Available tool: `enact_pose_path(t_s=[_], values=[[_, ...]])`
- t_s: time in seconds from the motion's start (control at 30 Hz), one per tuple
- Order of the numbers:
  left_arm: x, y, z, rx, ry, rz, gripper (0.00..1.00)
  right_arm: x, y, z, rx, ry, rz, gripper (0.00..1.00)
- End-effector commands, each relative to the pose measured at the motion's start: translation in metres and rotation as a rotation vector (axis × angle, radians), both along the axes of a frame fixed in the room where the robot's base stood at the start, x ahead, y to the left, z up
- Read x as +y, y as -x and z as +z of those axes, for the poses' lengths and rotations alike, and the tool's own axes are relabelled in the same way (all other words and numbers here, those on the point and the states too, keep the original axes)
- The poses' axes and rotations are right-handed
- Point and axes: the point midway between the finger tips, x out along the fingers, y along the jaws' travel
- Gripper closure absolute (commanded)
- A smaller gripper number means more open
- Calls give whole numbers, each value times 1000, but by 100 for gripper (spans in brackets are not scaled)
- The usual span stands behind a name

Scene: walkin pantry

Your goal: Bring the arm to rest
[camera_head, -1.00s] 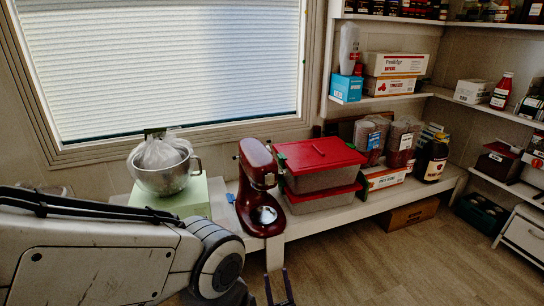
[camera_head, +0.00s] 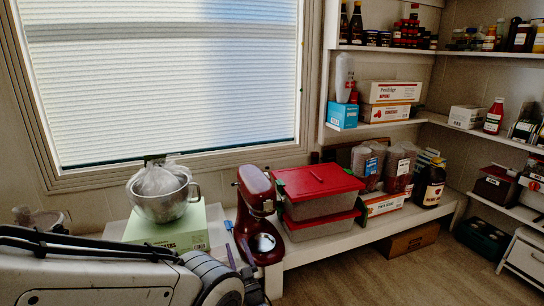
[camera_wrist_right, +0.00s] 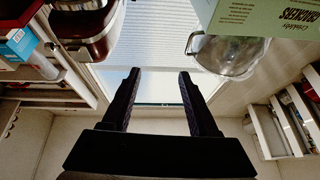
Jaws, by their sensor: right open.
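My right gripper (camera_head: 238,254) shows at the bottom of the head view, in front of the bench and just left of the red stand mixer's base. In the right wrist view its two dark fingers (camera_wrist_right: 158,74) are spread apart with nothing between them. That view appears upside down, with the mixer (camera_wrist_right: 88,28) at upper left and the metal bowl (camera_wrist_right: 228,54) at upper right. A large pale link of my arm fills the lower left of the head view. My left gripper is not in view.
On the bench (camera_head: 330,244) stand a green box (camera_head: 165,234) under a metal bowl (camera_head: 163,206), the red mixer (camera_head: 256,187), red-lidded bins (camera_head: 318,206) and a dark bottle (camera_head: 430,184). A cardboard box (camera_head: 409,241) sits below. The floor (camera_head: 400,280) at lower right is clear.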

Motion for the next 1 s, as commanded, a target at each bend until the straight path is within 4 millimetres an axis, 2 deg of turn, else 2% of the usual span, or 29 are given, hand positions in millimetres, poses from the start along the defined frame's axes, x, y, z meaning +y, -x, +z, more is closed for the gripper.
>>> enact_pose_path(t_s=[0.03,0.07,0.1,0.13,0.17,0.2,0.3,0.37,0.47,0.57,0.67,0.77,0.87,1.0], values=[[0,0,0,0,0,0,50,16,-13,-18,119,55,11,40],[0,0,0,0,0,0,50,22,-18,-33,196,91,16,40],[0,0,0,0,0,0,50,33,-29,12,193,87,22,40],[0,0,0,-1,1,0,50,38,-29,48,192,84,28,40],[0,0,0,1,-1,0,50,43,-30,64,221,96,35,40],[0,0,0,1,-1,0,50,51,-32,77,270,118,42,40],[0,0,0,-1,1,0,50,64,-29,98,409,184,59,40],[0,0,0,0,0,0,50,69,-21,111,491,223,70,40],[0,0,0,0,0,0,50,73,2,132,624,290,88,40],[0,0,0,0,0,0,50,70,35,152,755,359,106,40],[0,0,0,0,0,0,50,59,78,169,885,430,124,40],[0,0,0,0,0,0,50,42,130,183,1011,503,140,40],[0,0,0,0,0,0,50,17,188,193,1138,580,157,40],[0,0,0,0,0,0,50,-27,279,201,1314,689,181,40]])
